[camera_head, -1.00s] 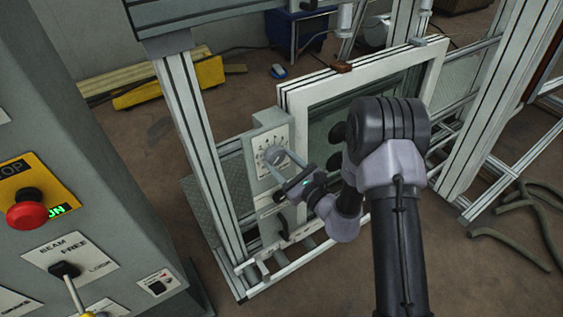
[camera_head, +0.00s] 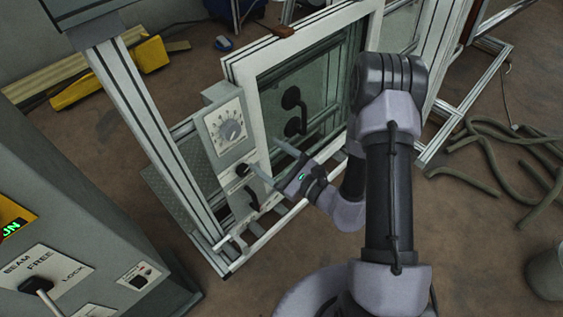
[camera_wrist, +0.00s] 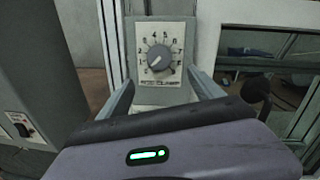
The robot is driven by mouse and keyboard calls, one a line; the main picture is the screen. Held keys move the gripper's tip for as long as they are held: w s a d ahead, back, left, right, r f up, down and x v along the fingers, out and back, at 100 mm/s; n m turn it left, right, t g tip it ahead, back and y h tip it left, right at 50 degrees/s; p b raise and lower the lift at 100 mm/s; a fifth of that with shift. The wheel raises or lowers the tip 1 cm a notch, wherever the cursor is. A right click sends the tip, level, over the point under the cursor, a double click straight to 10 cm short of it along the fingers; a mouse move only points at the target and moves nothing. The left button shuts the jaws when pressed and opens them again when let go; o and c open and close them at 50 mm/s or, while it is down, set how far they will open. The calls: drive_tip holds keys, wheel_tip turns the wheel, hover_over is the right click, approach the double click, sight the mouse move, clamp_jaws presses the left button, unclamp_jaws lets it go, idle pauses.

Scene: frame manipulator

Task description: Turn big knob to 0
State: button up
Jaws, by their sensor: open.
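The big knob (camera_head: 231,130) is a round grey knob on a white numbered dial plate, on the grey control box of the frame. It also shows in the wrist view (camera_wrist: 160,57), straight ahead. Its pointer seems to aim lower left, near the low numbers; the exact mark is too small to tell. My gripper (camera_head: 262,154) is open and empty. Its two fingers point at the box, to the lower right of the knob in the head view. In the wrist view the fingers (camera_wrist: 160,88) flank the lower part of the dial plate, apart from the knob.
A small black knob (camera_head: 242,170) and a black lever (camera_head: 252,196) sit below the dial. A white-framed window with black handles (camera_head: 291,98) stands right of the box. A grey console (camera_head: 75,235) stands at the left. Hoses (camera_head: 490,165) lie on the floor at right.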

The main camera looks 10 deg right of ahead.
drive_tip(key=v, duration=0.5)
drive_tip(key=shift+s, duration=0.15)
